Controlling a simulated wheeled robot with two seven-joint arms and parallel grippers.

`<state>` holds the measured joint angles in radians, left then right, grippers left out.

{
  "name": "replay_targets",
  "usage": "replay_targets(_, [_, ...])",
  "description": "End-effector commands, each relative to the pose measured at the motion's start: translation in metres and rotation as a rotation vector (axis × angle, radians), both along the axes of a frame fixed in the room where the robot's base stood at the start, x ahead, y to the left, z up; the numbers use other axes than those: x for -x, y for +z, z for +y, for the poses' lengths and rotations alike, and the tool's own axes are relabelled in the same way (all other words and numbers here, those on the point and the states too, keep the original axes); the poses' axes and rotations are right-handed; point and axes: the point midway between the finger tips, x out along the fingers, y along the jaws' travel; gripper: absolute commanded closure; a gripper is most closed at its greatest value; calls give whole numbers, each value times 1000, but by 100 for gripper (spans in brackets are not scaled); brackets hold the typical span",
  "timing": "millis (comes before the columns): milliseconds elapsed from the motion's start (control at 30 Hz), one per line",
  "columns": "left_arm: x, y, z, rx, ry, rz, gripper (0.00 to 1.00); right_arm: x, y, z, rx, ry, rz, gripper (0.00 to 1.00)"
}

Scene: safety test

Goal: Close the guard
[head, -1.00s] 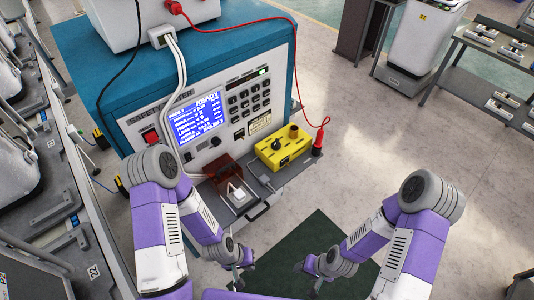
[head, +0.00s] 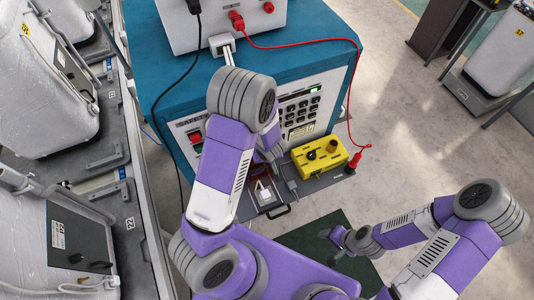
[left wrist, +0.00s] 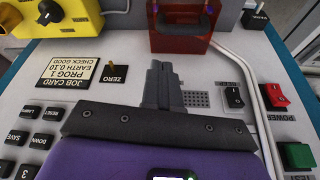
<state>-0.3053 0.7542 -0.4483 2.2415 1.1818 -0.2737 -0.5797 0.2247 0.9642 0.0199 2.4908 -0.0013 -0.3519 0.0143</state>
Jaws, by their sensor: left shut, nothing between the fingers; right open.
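The guard, a dark red box-like cover, shows at the top of the left wrist view (left wrist: 182,40), with a dark inside. In the head view only a small part of the guard (head: 262,171) shows below my left arm; I cannot tell its full angle. My left gripper (left wrist: 163,75) is shut and empty, in front of the panel, with its tips pointing towards the guard and seemingly short of it. In the head view my left arm hides that gripper. My right gripper (head: 329,244) is open and empty, low over the dark green mat, away from the guard.
A white socket block (head: 264,194) sits on the shelf in front of the guard. A yellow box (head: 319,155) with knobs stands to the right. A red cable (head: 351,100) hangs down the tester's right side. White cables (left wrist: 262,90) run beside the panel switches.

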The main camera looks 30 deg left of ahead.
Motion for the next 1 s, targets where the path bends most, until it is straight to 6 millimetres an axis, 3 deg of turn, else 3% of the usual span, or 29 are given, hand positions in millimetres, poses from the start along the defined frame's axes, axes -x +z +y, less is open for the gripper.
replay_targets(100, [-5,-28,6,0,3,3,100,1,-16,0,0,-1,1,40])
replay_targets(400, [-18,-71,16,0,2,3,100,0,-33,0,0,0,1,40])
replay_targets(900, [-22,-80,17,0,-1,1,100,0,-34,0,0,0,0,40])
replay_targets(1000, [-21,-80,9,2,-12,2,100,0,-33,0,0,0,0,40])
